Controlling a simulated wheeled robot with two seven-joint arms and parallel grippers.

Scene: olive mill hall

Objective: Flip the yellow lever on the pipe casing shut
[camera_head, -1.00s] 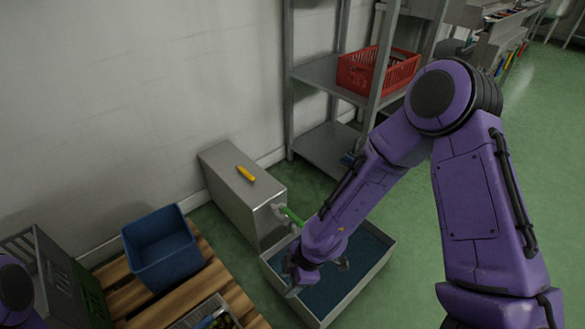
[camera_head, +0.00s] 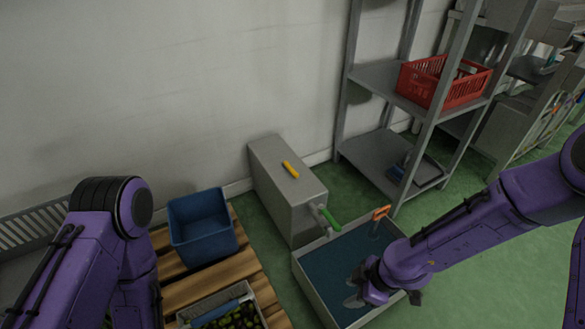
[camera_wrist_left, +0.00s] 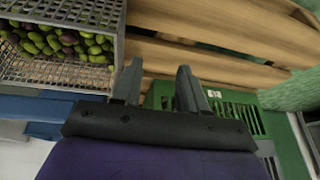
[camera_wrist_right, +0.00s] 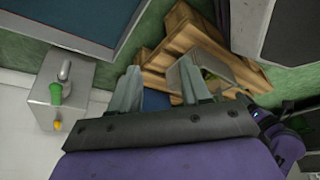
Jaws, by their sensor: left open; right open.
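The pipe casing (camera_head: 285,205) is a grey metal box on the floor against the wall. The right wrist view shows the casing (camera_wrist_right: 45,108) at left, with the yellow lever (camera_wrist_right: 56,126) partly seen. My right gripper (camera_head: 357,291) is open and empty over the blue-filled basin, apart from the casing. My left gripper (camera_wrist_left: 158,84) is open and empty; in the head view its fingers are out of frame.
The basin (camera_head: 318,296) stands before the casing, with an orange handle (camera_head: 380,213) at its far side. A blue bin (camera_head: 202,235) and an olive crate (camera_head: 262,304) stand on a wooden pallet (camera_head: 253,262). A shelf rack (camera_head: 388,88) holds a red basket (camera_head: 440,86).

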